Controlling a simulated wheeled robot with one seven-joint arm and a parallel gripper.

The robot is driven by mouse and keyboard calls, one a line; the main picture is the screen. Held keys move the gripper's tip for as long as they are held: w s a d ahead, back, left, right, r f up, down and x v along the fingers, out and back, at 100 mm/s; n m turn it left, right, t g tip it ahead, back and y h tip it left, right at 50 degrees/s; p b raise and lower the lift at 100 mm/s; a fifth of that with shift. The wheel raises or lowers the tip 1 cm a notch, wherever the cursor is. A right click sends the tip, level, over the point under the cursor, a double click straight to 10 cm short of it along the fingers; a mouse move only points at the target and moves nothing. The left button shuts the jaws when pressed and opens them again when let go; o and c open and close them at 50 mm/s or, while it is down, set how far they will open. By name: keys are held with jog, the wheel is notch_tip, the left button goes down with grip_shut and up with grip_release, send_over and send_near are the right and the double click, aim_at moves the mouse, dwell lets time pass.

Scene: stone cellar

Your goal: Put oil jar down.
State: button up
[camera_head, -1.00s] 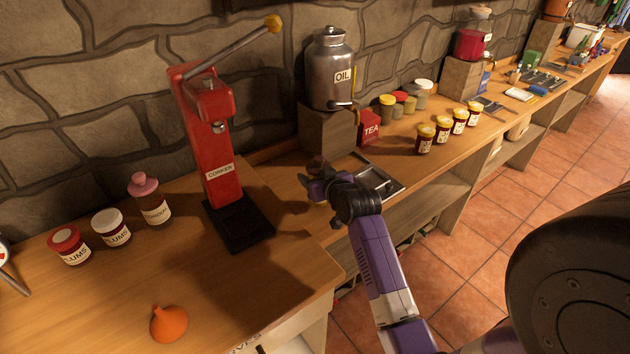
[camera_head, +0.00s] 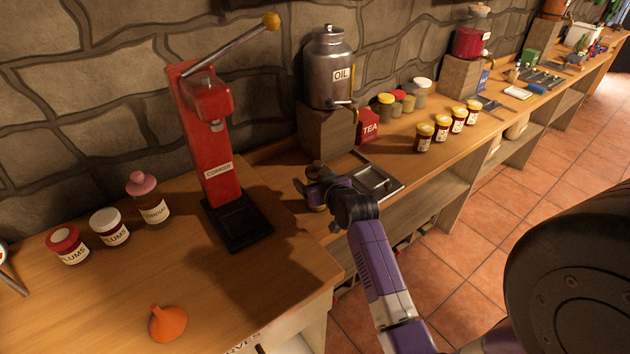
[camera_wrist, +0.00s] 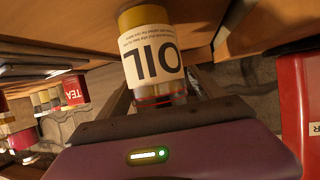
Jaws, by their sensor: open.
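The oil jar (camera_wrist: 153,62) shows large in the wrist view, with a yellow end and a white label reading OIL upside down in that picture. It sits between the fingers of my gripper (camera_head: 316,192), which is open around it. In the head view my gripper is low over the wooden counter, right of the red corker, and mostly hides the jar. I cannot tell whether a finger still touches the jar.
The red corker (camera_head: 212,150) stands close on the left. The metal oil can (camera_head: 328,75) stands on a wooden block (camera_head: 328,130) behind. A metal tray (camera_head: 376,180) lies just right of my gripper. The TEA box (camera_head: 369,127) is behind it. An orange funnel (camera_head: 168,323) lies front left.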

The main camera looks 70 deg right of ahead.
aim_at(309, 285)
jog(key=shift+r, duration=0.25)
jog(key=shift+s+a, duration=0.3)
jog(key=v, duration=1.1)
jog(key=a+f, duration=0.1)
jog(key=a, duration=0.2)
jog(key=a+f+n+t+y, duration=0.1)
jog(key=a, duration=0.3)
jog(key=a+f+n, duration=0.1)
jog(key=a, duration=0.3)
jog(key=shift+s+a+f+t+y, duration=0.15)
jog(key=shift+a+f+t+y, duration=0.05)
jog(key=shift+a+t+y, duration=0.1)
jog(key=s+a, duration=0.1)
jog(key=a, duration=0.2)
jog(key=a+n+t+y, duration=0.1)
jog(key=a, duration=0.2)
jog(key=s+a+n, duration=0.1)
jog(key=a, duration=0.3)
jog(key=shift+s+f+y, duration=0.2)
jog(key=shift+s+y, duration=0.15)
jog(key=shift+y, duration=0.05)
jog(key=s+a+r+n+t+y, duration=0.1)
jog(key=s+a+r+n+y, duration=0.1)
jog(key=s+a, duration=0.4)
jog(key=s+a+r+n+t+y, duration=0.1)
jog(key=s+a+r+y, duration=0.3)
jog(key=a, duration=0.5)
jog(key=shift+s+a+r+n+t, duration=0.2)
jog(key=shift+s+n+t, duration=0.1)
jog(key=shift+s+n, duration=0.6)
